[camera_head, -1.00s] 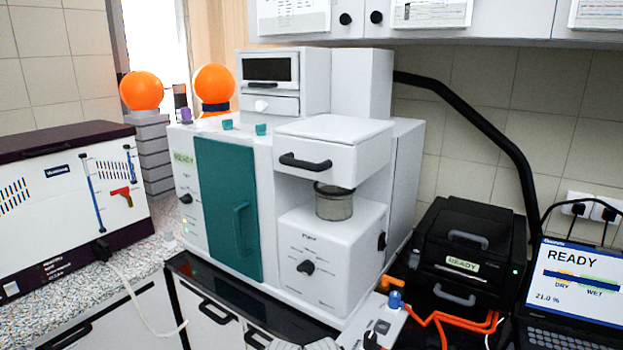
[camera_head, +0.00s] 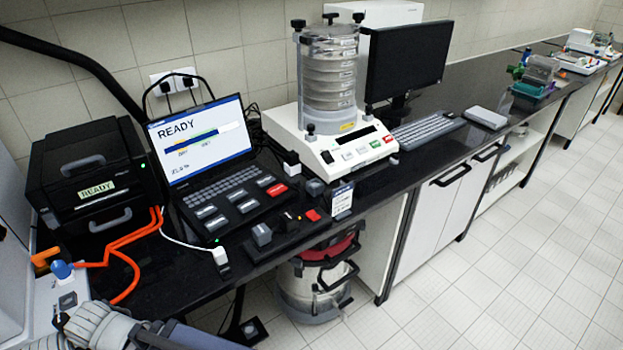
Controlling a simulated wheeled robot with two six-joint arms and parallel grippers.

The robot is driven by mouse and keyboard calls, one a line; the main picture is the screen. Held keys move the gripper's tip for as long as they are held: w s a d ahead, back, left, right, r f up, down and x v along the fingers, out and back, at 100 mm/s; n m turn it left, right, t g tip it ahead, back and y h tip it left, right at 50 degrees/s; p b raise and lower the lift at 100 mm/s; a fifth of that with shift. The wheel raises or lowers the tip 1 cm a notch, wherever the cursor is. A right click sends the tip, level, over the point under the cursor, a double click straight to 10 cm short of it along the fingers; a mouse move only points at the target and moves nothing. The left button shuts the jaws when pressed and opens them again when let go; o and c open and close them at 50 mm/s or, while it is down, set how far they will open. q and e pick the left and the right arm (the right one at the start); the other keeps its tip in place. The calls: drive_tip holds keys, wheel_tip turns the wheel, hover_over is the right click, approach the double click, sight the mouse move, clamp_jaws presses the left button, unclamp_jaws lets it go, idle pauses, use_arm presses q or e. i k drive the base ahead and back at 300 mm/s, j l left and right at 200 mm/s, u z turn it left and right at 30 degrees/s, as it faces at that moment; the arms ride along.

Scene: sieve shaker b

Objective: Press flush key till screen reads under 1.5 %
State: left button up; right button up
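The laptop screen (camera_head: 203,140) stands at left centre and reads READY, with a bar and a small percentage below that looks like 21.0 %. In front of its keyboard lie several large labelled grey keys (camera_head: 248,206) and one red key (camera_head: 277,190). Their labels are too small to read, so I cannot tell which is the flush key.
A black printer-like unit (camera_head: 88,185) reading READY stands left of the laptop. Orange cables (camera_head: 128,262) and a white cable lie before it. A sieve shaker (camera_head: 330,95), monitor (camera_head: 408,62) and keyboard (camera_head: 428,130) stand to the right. A vacuum (camera_head: 318,280) stands below the counter.

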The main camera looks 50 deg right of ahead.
sight(267, 180)
drive_tip(key=z, duration=1.55)
